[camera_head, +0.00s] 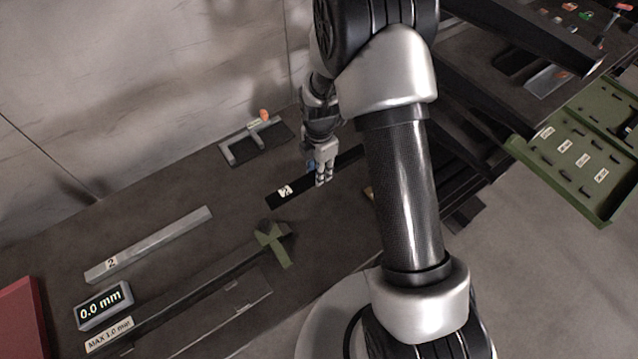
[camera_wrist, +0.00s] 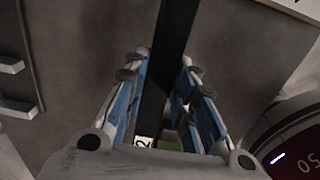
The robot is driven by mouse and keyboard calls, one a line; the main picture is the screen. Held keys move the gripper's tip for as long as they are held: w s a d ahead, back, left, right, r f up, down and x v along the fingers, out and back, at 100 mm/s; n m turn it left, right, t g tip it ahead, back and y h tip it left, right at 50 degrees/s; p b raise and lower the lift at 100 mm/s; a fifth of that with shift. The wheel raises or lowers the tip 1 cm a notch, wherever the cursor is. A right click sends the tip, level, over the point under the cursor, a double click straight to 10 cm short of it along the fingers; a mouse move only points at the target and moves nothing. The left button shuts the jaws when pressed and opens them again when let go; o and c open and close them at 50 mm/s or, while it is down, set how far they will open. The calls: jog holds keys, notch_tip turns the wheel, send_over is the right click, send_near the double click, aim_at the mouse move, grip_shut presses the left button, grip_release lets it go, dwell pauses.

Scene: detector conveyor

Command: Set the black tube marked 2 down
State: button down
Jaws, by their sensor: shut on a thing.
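The black tube (camera_head: 276,199) with a white label marked 2 is at the middle of the dark table in the head view. My gripper (camera_head: 322,182) is over the tube, just right of the label, and part of the tube runs behind my arm. In the wrist view the tube (camera_wrist: 173,30) passes between the two blue-padded fingers of my gripper (camera_wrist: 165,62), with its label near the palm. The gripper is shut on the tube. Whether the tube touches the table or hangs just above it, I cannot tell.
A grey bar marked 2 (camera_head: 150,245), a display reading 0.0 mm (camera_head: 104,305) and a long dark rail with a green piece (camera_head: 272,240) lie left and front. A grey bracket (camera_head: 238,152) stands behind. A green tray (camera_head: 570,165) is at right.

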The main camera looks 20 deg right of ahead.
aim_at(319, 189)
jog(key=shift+f+b, duration=0.6)
jog(key=shift+f, duration=2.35)
jog(key=shift+f, duration=0.15)
jog(key=c, duration=1.3)
grip_release()
